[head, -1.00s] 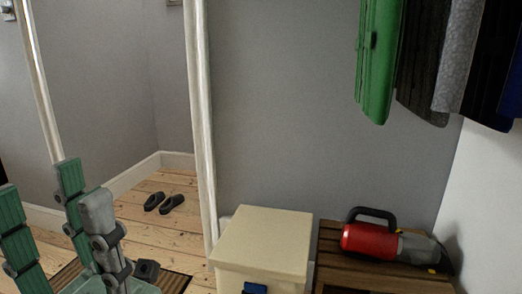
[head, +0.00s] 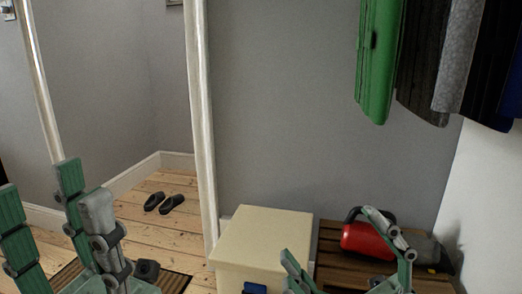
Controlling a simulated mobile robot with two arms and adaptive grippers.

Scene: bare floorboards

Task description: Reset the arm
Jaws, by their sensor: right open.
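My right gripper (head: 334,238) is at the bottom right of the head view, with its green and grey fingers spread apart, open and empty. It is in front of the cream box and the wooden bench, and one finger overlaps the red and grey device. I cannot tell whether it touches anything. My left gripper (head: 54,218) stands at the lower left with its green and grey fingers pointing up and apart, with nothing seen between them.
A cream box (head: 262,236) stands beside a slatted wooden bench (head: 328,246) carrying a red and grey device (head: 362,241). Clothes (head: 378,60) hang at the upper right. Dark shoes (head: 172,204) lie on the floorboards (head: 160,233) past a white post (head: 200,110).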

